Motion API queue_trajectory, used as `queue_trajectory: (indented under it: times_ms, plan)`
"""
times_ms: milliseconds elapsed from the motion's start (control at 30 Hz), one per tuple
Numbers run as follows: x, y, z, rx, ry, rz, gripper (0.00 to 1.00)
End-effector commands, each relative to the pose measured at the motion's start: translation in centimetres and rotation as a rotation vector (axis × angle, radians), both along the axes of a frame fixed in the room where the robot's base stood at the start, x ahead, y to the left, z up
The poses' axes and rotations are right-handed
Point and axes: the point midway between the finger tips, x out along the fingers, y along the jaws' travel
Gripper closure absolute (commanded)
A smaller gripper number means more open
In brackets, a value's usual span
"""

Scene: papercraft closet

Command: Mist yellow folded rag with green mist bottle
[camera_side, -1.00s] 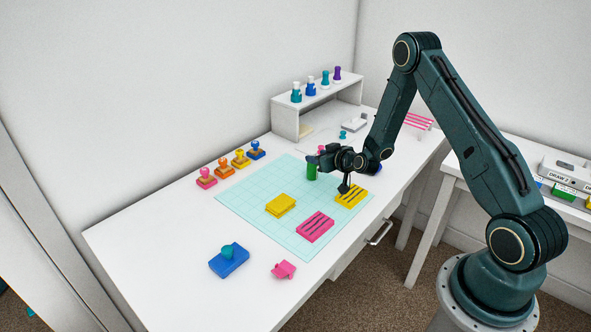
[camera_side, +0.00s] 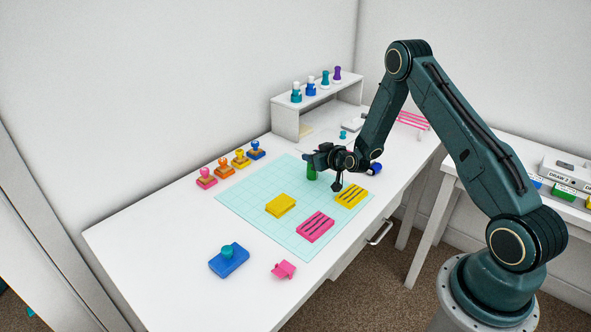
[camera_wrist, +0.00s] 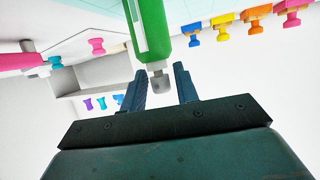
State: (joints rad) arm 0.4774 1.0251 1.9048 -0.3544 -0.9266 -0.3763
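The green mist bottle (camera_side: 311,172) stands upright at the back of the cyan grid mat, its top partly hidden by my gripper (camera_side: 313,159). In the wrist view the green bottle (camera_wrist: 151,30) shows between and beyond the fingertips, with its grey tip between the fingers. My gripper (camera_wrist: 160,86) is open there, with gaps beside the tip; I cannot tell whether a finger touches the bottle. A plain yellow folded rag (camera_side: 280,205) lies flat on the middle of the mat, apart from my gripper.
A yellow dark-striped block (camera_side: 351,195) and a pink dark-striped one (camera_side: 315,227) lie on the mat (camera_side: 250,207). Several stamps line the left back. A blue pad (camera_side: 229,261) and pink piece (camera_side: 284,270) lie in front. A shelf (camera_side: 317,103) holds small bottles.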

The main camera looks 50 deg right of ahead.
Motion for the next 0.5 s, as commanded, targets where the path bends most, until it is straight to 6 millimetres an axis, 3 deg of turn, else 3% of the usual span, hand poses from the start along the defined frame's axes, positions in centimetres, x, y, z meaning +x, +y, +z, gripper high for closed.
queue_trajectory:
  times_ms: [33, 133, 500]
  plan:
    - [-0.01, 0.0, 0.01, 0.0, 0.0, 0.0, 0.8]
    - [-0.01, 0.0, 0.01, 0.0, 0.0, 0.0, 1.0]
    - [0.01, 0.0, 0.05, 0.0, -0.001, 0.0, 1.0]
